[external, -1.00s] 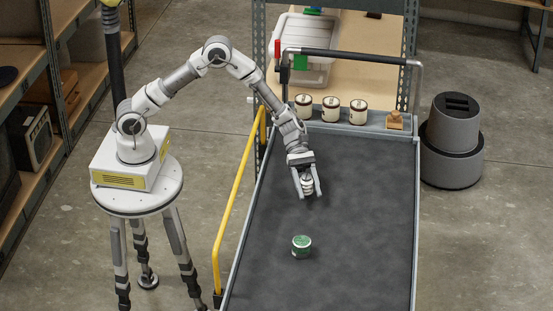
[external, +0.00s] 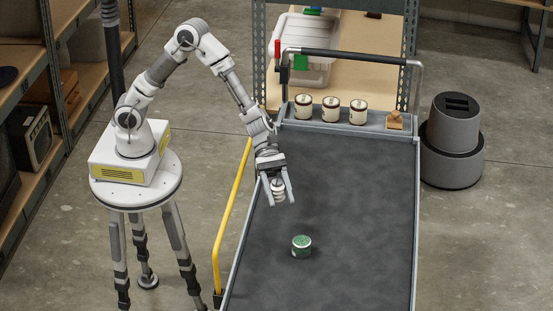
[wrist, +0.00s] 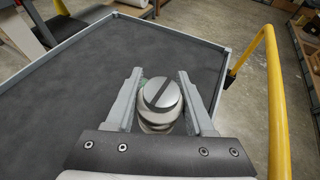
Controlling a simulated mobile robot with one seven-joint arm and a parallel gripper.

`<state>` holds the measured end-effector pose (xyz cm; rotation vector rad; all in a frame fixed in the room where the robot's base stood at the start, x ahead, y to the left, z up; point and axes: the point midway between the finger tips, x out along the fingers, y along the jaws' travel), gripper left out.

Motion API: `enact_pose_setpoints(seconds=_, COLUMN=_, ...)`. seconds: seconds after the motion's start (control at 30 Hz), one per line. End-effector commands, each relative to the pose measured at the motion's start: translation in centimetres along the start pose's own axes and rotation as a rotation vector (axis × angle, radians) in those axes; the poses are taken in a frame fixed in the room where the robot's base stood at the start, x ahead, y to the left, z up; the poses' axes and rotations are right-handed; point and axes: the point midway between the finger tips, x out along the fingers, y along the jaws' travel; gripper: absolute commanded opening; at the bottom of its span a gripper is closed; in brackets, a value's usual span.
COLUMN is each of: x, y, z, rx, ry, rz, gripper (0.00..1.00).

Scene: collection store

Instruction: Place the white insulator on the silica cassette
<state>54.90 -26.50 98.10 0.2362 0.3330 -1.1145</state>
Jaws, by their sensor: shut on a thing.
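The white insulator (external: 279,190) is a small ribbed white piece held between the two fingers of my gripper (external: 279,200), above the left part of the dark cart bed. In the wrist view the insulator (wrist: 160,95) shows a round slotted top between the fingers. The silica cassette (external: 301,246) is a small green and white round can standing on the cart bed, below and a little right of my gripper in the external view. In the wrist view only a sliver of green shows behind the insulator, mostly hidden.
The cart bed (external: 345,200) is dark and mostly clear, with a raised metal rim. A yellow rail (external: 231,225) runs along its left side. Several white jars, including one (external: 303,106), and a wooden stamp-like piece (external: 395,120) stand on the far ledge.

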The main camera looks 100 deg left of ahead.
Motion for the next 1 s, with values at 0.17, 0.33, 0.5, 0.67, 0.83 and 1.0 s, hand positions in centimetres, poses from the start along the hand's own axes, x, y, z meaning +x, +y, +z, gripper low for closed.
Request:
enact_pose_setpoints(seconds=0.17, x=4.8, y=-3.1, z=4.2, rx=-0.003, ry=-0.002, rz=0.011, gripper=0.00)
enact_pose_setpoints(seconds=0.33, x=8.0, y=-5.7, z=6.6, rx=-0.018, ry=0.001, rz=0.018, gripper=0.00)
enact_pose_setpoints(seconds=0.5, x=9.4, y=-7.1, z=7.6, rx=-0.028, ry=0.005, rz=0.022, gripper=0.00)
enact_pose_setpoints(seconds=0.67, x=9.9, y=-5.5, z=6.6, rx=-0.034, ry=0.008, rz=0.026, gripper=0.00)
enact_pose_setpoints(seconds=0.83, x=10.5, y=-1.7, z=4.2, rx=-0.034, ry=0.008, rz=0.025, gripper=0.00)
enact_pose_setpoints(seconds=1.0, x=11.0, y=1.9, z=2.0, rx=-0.033, ry=0.008, rz=0.024, gripper=0.00)
